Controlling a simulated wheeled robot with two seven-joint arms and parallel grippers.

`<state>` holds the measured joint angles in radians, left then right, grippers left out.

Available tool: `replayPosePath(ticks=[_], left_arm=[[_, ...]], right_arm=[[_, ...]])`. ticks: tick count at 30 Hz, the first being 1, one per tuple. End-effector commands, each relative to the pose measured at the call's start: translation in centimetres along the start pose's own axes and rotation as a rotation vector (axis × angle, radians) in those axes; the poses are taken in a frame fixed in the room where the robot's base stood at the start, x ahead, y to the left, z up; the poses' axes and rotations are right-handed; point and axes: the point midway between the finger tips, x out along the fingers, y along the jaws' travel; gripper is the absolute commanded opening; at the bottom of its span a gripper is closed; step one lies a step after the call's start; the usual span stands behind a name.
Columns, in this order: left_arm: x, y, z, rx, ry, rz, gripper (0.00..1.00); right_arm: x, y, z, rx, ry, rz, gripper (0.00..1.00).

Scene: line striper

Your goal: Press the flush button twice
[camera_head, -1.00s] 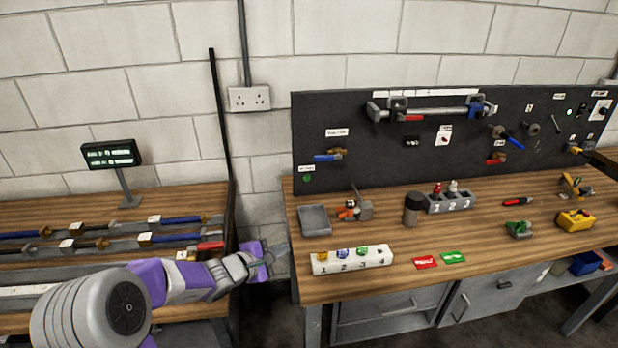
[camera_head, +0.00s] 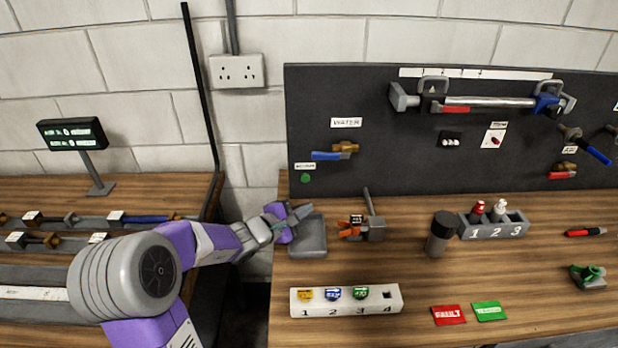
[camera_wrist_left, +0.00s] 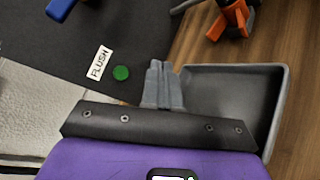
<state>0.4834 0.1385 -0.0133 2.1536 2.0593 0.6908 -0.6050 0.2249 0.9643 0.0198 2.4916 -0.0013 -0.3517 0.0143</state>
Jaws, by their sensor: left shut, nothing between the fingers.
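The flush button is a small green disc (camera_head: 306,179) low on the left end of the dark panel, under a small white label. In the left wrist view the green button (camera_wrist_left: 121,73) sits beside a label (camera_wrist_left: 98,62) reading FLUSH. My left gripper (camera_head: 303,212) is shut and empty, over the grey tray's back left corner, below the button in the head view. In the left wrist view its closed fingers (camera_wrist_left: 160,85) point ahead, to the right of the button and apart from it. My right gripper is not in view.
A grey tray (camera_head: 309,246) lies under the left gripper. A blue-handled water valve (camera_head: 330,155) sticks out above the button. A grey block with an orange clamp (camera_head: 352,230) stands to the right. A white numbered rack (camera_head: 346,301) is nearer the front.

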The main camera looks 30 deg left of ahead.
Motion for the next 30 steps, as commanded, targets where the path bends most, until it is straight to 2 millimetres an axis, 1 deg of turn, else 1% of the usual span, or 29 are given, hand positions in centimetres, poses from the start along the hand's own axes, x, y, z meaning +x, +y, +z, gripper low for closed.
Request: replayPosePath(ticks=[5,8,20,24,30], left_arm=[[0.1,0.1,-0.1,0.000,0.000,-0.001,0.00],[0.6,0.5,-0.3,-0.001,0.000,-0.003,0.00],[4.3,3.3,-3.0,-0.003,0.000,-0.003,0.00],[5.4,3.9,-3.8,-0.001,-0.001,-0.001,0.00],[6.1,4.3,-4.4,0.000,-0.001,-0.001,0.00]], right_arm=[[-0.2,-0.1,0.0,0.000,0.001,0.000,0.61],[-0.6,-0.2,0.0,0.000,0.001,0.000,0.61],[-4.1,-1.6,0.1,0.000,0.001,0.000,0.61],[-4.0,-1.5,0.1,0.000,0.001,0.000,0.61],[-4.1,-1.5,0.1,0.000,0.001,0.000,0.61]])
